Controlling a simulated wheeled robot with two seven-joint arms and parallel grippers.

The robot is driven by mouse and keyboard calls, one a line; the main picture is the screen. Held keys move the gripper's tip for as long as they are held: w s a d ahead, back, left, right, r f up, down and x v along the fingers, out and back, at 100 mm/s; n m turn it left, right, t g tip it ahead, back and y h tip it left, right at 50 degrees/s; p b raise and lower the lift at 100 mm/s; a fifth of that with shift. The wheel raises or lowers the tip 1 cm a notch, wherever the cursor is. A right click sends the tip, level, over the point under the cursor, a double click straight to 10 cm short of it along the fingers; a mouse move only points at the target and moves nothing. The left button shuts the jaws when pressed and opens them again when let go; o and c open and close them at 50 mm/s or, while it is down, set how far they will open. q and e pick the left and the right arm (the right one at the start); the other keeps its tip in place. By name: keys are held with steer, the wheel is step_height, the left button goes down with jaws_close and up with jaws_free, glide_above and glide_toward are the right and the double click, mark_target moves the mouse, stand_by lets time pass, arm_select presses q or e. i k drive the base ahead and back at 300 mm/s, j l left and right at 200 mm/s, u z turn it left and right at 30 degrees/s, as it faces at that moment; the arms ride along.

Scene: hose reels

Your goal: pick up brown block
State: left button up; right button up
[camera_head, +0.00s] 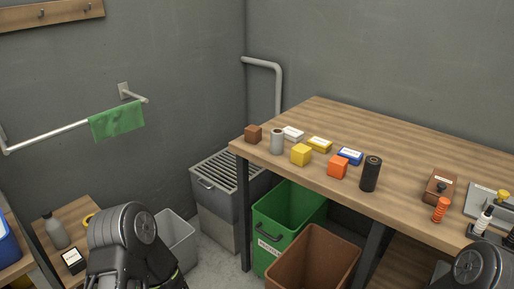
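The brown block (254,134) is a small cube on the near left corner of the wooden workbench (402,158), close to the bench's left edge. It stands upright and in full view, just left of a grey cylinder (277,142). My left arm shows only as a dark rounded link at the lower left, and my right arm only as one at the lower right. Both links are well apart from the block. Neither gripper's fingers are in view.
A green bin (289,208) and a brown bin (313,258) stand below. The bench's middle and back are clear.

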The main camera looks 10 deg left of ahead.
mark_target(253, 133)
steer(key=i+j+z, duration=0.1)
steer(key=z, duration=0.35)
steer(key=j+z, duration=0.45)
steer(key=i+j+z, duration=0.1)
steer(key=z, duration=0.3)
steer(key=j+z, duration=0.15)
steer(key=j, duration=0.65)
steer(key=k+j+z, duration=0.15)
steer(key=j, duration=0.7)
